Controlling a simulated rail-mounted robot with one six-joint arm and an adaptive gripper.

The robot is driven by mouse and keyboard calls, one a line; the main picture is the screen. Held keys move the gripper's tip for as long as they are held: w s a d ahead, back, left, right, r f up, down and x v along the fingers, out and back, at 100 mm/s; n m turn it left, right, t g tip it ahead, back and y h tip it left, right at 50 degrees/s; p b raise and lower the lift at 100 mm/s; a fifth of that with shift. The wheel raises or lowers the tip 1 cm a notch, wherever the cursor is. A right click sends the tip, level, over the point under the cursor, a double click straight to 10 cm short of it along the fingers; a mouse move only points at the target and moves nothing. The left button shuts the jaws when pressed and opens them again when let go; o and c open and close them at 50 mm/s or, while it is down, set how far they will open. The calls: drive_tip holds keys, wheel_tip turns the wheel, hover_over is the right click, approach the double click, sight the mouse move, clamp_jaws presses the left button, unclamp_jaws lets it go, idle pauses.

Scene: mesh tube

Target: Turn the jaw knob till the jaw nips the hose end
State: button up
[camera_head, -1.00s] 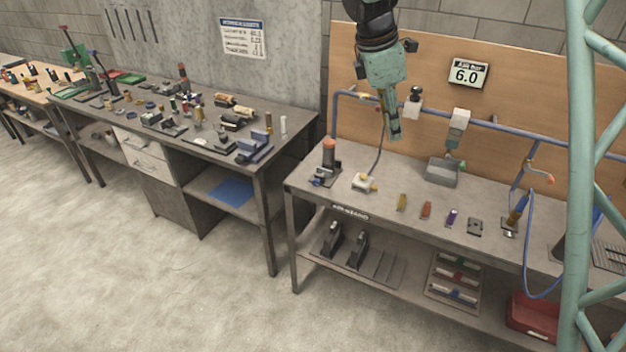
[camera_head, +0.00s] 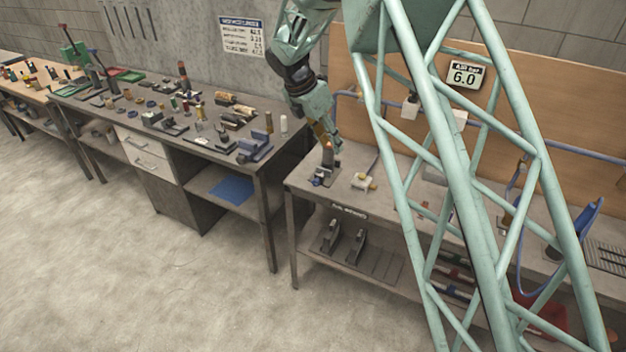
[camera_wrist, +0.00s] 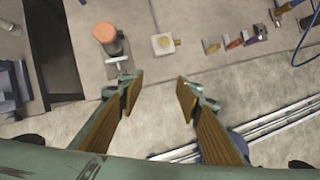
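An upright dark post with an orange cap stands near the left end of the right bench; it shows in the wrist view (camera_wrist: 107,38). A small pale block with a brass fitting (camera_head: 363,182) sits to its right, also in the wrist view (camera_wrist: 163,43), with a hose rising beside it. I cannot tell which part is the jaw knob or the hose end. My gripper (camera_head: 327,150) overlaps the post in the head view. In the wrist view my gripper (camera_wrist: 159,83) is open and empty, its tips apart from post and block.
Small coloured pieces (camera_wrist: 236,42) lie in a row right of the block. A second bench (camera_head: 290,150) full of parts stands to the left. My green lattice column covers much of the right bench.

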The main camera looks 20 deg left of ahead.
sight(314, 182)
drive_tip(key=a+f+n+p, duration=0.2)
drive_tip(key=a+f+n, duration=0.2)
drive_tip(key=a+f, duration=0.6)
drive_tip(key=shift+s+a+f+n+t, duration=0.3)
drive_tip(key=shift+a+n, duration=0.1)
drive_tip(key=shift+a, duration=0.25)
drive_tip(key=shift+f, duration=0.1)
drive_tip(key=shift+p+x, duration=0.85)
drive_tip(key=shift+x, duration=5.9)
drive_tip(key=shift+d, duration=0.15)
drive_tip(key=shift+c, duration=0.3)
drive_tip(key=c, duration=0.8)
